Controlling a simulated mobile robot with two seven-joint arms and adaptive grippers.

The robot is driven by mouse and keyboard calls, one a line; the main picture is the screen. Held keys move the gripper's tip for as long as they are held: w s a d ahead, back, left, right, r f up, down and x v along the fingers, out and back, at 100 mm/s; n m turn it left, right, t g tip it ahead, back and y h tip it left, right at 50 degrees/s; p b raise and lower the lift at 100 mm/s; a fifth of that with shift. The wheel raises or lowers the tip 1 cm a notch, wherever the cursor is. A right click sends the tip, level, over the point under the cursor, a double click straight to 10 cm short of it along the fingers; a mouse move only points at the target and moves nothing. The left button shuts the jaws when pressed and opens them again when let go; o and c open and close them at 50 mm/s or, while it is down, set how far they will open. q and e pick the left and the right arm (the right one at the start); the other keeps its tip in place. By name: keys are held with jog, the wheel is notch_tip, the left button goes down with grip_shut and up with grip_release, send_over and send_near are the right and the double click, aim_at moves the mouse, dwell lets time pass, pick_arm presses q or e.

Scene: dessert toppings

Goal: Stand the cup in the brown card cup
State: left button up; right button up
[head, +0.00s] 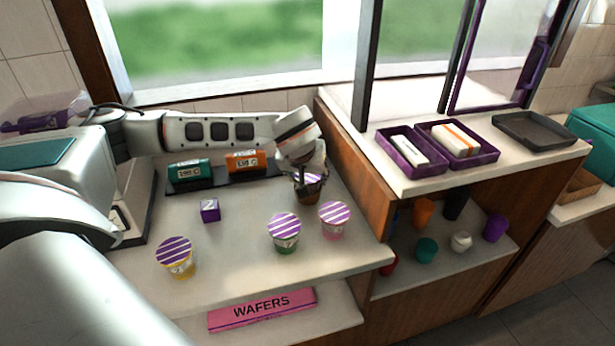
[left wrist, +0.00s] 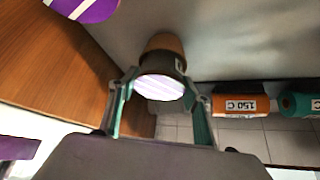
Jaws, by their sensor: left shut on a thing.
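My left gripper (head: 308,180) is shut on a dark cup with a purple-and-white striped lid (left wrist: 161,88). One finger is on each side of the cup in the left wrist view (left wrist: 160,92). A brown card cup (left wrist: 166,43) shows just beyond the dark cup, in line with it. In the head view the brown card cup (head: 308,196) is under the gripper at the back right of the counter. The dark cup appears to be at its mouth or partly in it; I cannot tell how deep. My right gripper is not in view.
Striped-lid cups, one yellow (head: 176,262), one green (head: 285,236) and one pink (head: 334,223), stand in front. Orange (head: 246,162) and teal (head: 189,173) blocks stand behind. A wooden partition (head: 357,170) rises to the right.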

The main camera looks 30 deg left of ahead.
pick_arm(q)
jog(key=shift+f, duration=0.1)
jog(key=shift+f, duration=0.3)
jog(key=o, duration=1.2)
jog(key=shift+r, duration=0.1)
jog(key=shift+r, duration=0.25)
jog(key=v, duration=1.2)
jog(key=shift+s, duration=0.1)
